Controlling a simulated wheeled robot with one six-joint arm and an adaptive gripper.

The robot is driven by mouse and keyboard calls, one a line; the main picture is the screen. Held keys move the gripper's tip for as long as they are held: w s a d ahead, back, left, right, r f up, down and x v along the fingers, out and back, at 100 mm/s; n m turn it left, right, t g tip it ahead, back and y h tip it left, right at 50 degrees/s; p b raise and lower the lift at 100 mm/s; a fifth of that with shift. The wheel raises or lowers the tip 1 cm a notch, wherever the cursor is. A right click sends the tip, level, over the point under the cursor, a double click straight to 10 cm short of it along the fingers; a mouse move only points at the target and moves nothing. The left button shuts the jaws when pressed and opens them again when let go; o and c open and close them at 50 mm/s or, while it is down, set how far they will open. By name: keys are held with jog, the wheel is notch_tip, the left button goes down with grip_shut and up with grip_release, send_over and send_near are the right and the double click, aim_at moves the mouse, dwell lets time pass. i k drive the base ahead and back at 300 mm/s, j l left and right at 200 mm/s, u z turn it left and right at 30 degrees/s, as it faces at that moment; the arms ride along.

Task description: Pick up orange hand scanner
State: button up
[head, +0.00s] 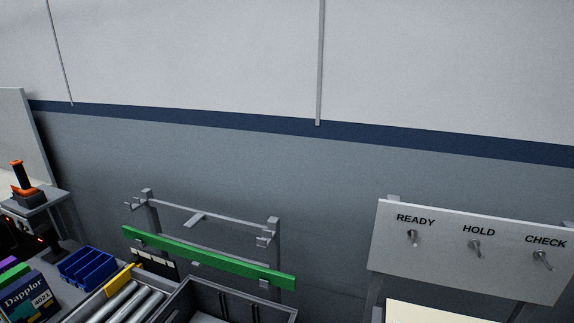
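An orange and black upright device (21,178), which looks like the orange hand scanner, is at the far left of the head view. It stands upright in an orange and grey base on a small grey stand (46,196). It is small in the picture, so its finer shape is hard to tell. My gripper is not in view.
Dark equipment with red lights (40,240) sits below the stand. A green bar (210,262) crosses a grey frame. A READY/HOLD/CHECK hook board (470,270) stands right.

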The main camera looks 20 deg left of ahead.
aim_at(26, 191)
jog(key=j, duration=0.75)
jog(key=j+z, duration=0.15)
jog(key=j, duration=1.3)
jog(key=j+z, duration=0.15)
jog(key=j, duration=1.3)
jog(key=k+j+z, duration=0.15)
jog(key=j, duration=1.3)
jog(key=k+j+z, duration=0.1)
jog(key=j, duration=0.65)
